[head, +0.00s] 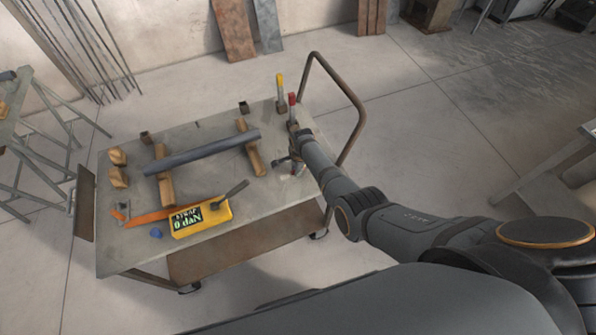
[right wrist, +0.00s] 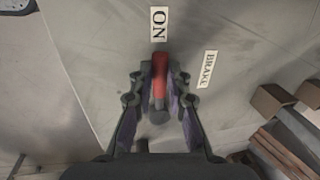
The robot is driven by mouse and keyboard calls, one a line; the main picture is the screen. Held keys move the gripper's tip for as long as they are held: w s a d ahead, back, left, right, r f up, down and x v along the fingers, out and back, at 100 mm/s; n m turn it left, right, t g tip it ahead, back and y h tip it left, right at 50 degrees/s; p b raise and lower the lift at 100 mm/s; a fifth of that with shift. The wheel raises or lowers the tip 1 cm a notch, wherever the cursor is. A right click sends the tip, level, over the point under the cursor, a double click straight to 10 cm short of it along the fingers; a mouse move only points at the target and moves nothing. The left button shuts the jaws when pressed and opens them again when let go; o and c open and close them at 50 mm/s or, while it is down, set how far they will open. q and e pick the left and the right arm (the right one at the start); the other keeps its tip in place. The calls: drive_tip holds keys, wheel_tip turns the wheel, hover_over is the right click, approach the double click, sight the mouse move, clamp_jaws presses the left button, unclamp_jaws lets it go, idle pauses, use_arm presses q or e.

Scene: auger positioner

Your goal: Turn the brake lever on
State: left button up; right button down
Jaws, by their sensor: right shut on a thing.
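My right gripper (right wrist: 160,85) has its two fingers on either side of the red-handled lever (right wrist: 160,76) and is shut on it. A white "ON" label (right wrist: 158,24) lies just past the tip of the handle, and a "BRAKE" label (right wrist: 207,69) lies to its right. In the head view my right gripper (head: 290,163) is small, at the right side of the grey table (head: 215,143). My left gripper is not in view.
A red-tipped post (head: 292,99) and a yellow-tipped post (head: 279,82) stand behind my right wrist. A dark bar (head: 203,151) rests across wooden supports. A yellow display box (head: 201,218) sits at the table's front. A brown rail (head: 352,100) curves up beyond the right edge.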

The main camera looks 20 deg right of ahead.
drive_tip(key=shift+w, duration=0.1)
idle(0.4)
drive_tip(key=c, duration=1.3)
unclamp_jaws()
drive_tip(key=shift+r, duration=0.1)
wheel_tip(320, 180, up, 12)
drive_tip(key=s, duration=0.2)
drive_tip(key=shift+s+d+f, duration=0.15)
drive_tip(key=shift+f, duration=0.05)
